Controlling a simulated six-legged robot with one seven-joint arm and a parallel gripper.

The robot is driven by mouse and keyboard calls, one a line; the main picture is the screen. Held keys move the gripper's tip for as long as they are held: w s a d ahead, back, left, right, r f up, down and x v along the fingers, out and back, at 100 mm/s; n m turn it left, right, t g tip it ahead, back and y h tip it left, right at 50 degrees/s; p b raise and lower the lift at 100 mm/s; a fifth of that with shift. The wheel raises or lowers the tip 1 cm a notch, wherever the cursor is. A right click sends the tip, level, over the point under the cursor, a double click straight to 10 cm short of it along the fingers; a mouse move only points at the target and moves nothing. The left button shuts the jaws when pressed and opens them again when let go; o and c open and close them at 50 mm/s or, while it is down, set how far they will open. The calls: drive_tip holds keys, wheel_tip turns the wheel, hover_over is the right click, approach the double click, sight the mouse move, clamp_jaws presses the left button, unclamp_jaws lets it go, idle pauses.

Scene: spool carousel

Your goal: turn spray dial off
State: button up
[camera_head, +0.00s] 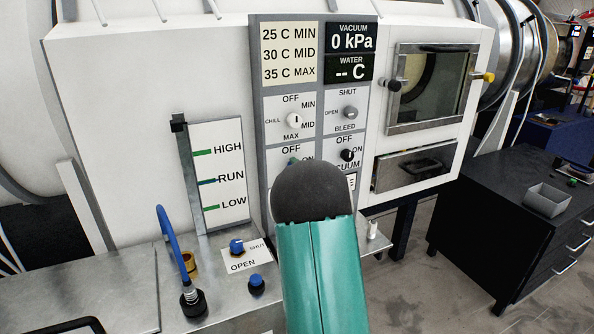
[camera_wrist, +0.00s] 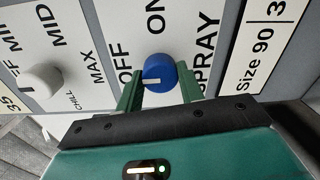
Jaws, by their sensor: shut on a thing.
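The spray dial (camera_wrist: 157,72) is a blue knob with a white mark, on the white panel in the wrist view. The words OFF, ON and SPRAY stand around it. Its white mark lies level in that view and points left, on the side of the word OFF. My gripper (camera_wrist: 158,90) is shut on the dial, with one green finger on each side of it. In the head view my arm's dark rounded joint hides most of the dial and the fingers.
The white chill dial (camera_head: 294,120) sits above, and the black vacuum knob (camera_head: 347,155) and grey bleed knob (camera_head: 350,112) are close on the right.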

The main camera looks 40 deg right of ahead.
drive_tip(key=o, duration=1)
drive_tip(key=shift+w, duration=0.1)
drive_tip(key=v, duration=1.4)
